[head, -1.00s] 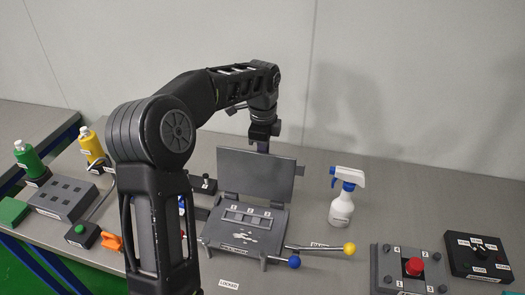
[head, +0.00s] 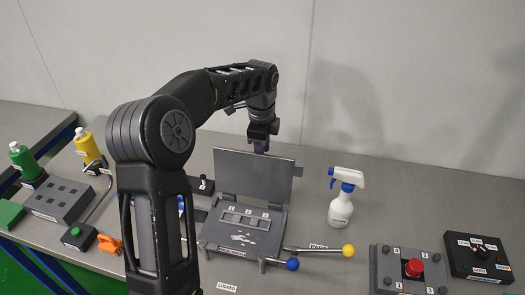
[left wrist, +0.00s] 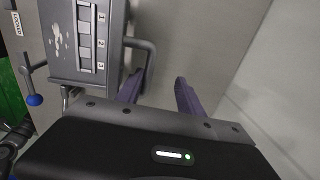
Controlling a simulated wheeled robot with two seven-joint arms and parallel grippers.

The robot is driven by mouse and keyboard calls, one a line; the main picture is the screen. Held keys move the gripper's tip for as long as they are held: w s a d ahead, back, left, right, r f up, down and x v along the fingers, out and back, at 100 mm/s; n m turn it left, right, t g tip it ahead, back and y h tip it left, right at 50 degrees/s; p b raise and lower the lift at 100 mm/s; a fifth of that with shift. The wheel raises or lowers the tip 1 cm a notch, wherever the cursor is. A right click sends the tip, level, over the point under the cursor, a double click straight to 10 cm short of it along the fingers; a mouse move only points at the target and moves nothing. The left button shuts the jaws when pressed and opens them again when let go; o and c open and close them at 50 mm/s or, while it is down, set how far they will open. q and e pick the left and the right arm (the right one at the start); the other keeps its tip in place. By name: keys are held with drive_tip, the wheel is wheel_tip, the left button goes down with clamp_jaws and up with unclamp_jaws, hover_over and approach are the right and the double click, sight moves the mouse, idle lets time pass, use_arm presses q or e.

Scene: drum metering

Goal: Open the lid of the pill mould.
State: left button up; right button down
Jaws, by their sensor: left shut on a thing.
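The pill mould (head: 240,250) sits on the bench in the head view. Its grey lid (head: 250,175) stands raised at the back of the base, leaving the numbered slots uncovered. My left gripper (head: 261,146) is at the lid's upper edge, behind it, and shut on the lid; the fingertips are partly hidden there. In the left wrist view my left gripper (left wrist: 160,88) shows two dark fingers beside a bent grey bar (left wrist: 151,58) and the mould's slotted base (left wrist: 70,50). The exact contact is not clear. My right gripper is not in view.
Two levers with a blue knob (head: 292,264) and a yellow knob (head: 348,250) stick out at the mould's front right. A spray bottle (head: 341,206) stands right of it. A red-button box (head: 410,268) is further right. Bench between bottle and boxes is clear.

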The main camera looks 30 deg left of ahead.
use_arm(q)
drive_tip(key=shift+w+r, duration=0.1)
drive_tip(key=shift+r, duration=0.15)
wheel_tip(320, 180, up, 7)
drive_tip(key=b, duration=0.1)
drive_tip(key=shift+s+d+r, duration=0.15)
drive_tip(key=shift+s+r, duration=0.05)
drive_tip(key=shift+s, duration=0.25)
drive_tip(key=shift+f, duration=0.1)
